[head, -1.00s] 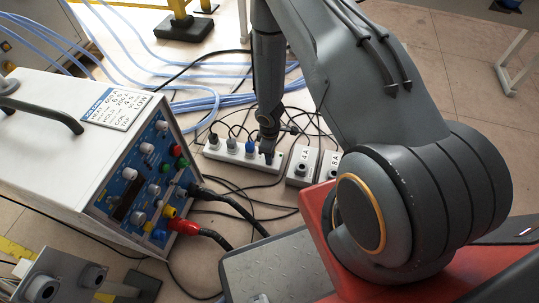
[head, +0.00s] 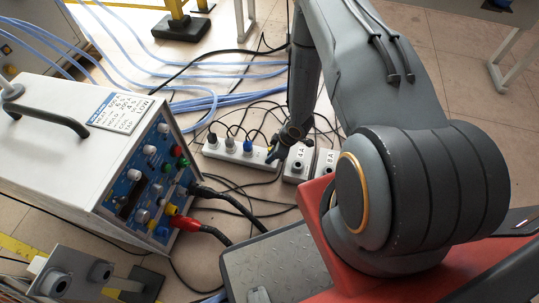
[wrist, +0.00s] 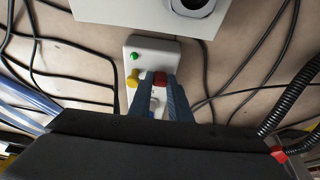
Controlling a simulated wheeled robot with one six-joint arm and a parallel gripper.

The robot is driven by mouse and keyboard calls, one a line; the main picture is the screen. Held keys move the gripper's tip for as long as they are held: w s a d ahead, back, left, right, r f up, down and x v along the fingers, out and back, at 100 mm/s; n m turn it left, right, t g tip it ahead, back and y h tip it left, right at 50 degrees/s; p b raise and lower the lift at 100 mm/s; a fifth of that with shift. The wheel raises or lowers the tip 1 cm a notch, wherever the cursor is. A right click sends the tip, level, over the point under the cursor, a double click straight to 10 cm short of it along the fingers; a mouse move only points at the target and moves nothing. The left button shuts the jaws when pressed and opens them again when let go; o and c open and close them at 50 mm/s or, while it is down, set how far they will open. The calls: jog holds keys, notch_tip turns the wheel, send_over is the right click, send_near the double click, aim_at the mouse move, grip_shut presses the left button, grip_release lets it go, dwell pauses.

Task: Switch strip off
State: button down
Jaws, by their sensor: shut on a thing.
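The white power strip (head: 226,154) lies on the floor in the middle of the head view, with several plugs in it. In the wrist view its end (wrist: 150,47) carries a green light (wrist: 135,57), a yellow knob (wrist: 133,78) and a red switch (wrist: 160,78). My gripper (wrist: 161,88) is at that end, its two fingers closed on either side of the red switch. In the head view my gripper (head: 275,153) is at the strip's right end. The arm partly covers this end, and the switch cannot be made out there.
Two grey boxes marked 4A (head: 296,166) and 8A (head: 326,163) stand close right of the strip. Black cables and blue hoses (head: 200,104) lie around the strip.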

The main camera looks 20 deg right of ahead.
jog(key=shift+s+d+f+t+y, duration=0.1)
jog(key=shift+s+d+t+y, duration=0.05)
jog(key=shift+t+y, duration=0.2)
dwell(0.4)
jog(key=c, duration=1.9)
grip_release()
jog(key=p+v, duration=0.2)
jog(key=v, duration=0.5)
jog(key=shift+s+d+r+p, duration=0.15)
jog(key=shift+d+r+p, duration=0.1)
jog(key=shift+r+p, duration=0.1)
